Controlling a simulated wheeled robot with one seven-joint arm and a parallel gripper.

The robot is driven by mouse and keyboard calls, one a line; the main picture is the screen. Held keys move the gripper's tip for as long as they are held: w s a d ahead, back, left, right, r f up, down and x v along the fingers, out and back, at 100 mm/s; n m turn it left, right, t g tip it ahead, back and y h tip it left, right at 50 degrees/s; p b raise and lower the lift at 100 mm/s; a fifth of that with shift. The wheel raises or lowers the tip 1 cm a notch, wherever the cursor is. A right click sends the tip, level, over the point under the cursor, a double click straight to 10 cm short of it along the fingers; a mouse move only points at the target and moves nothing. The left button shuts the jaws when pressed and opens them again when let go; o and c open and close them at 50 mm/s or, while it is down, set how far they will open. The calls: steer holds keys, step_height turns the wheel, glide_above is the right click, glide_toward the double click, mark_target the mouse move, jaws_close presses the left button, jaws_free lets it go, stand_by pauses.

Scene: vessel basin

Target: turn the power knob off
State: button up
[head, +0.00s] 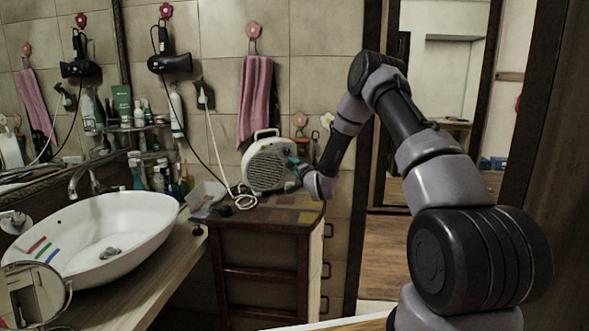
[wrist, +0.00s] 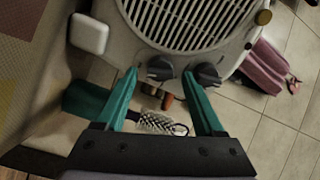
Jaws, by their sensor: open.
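A white fan heater (head: 266,166) with a round grille and top handle stands on the small cabinet. The wrist view shows its grille side (wrist: 185,18) with two dark knobs, a left knob (wrist: 160,67) and a right knob (wrist: 208,75). Which one is the power knob cannot be told. My gripper (wrist: 160,74) has teal fingers, open and empty, with tips on either side of the left knob in the picture. The right fingertip lies close to the right knob. Contact cannot be told. In the head view my gripper (head: 294,160) is at the heater's right side, partly hiding it.
The cabinet top (head: 285,208) has a patterned surface; a white cord (head: 240,203) lies left of the heater. A white basin (head: 100,235) is at left. A pink towel (head: 255,100) hangs behind. In the wrist view, a brush (wrist: 158,122) shows between the fingers.

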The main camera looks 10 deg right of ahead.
jaws_close()
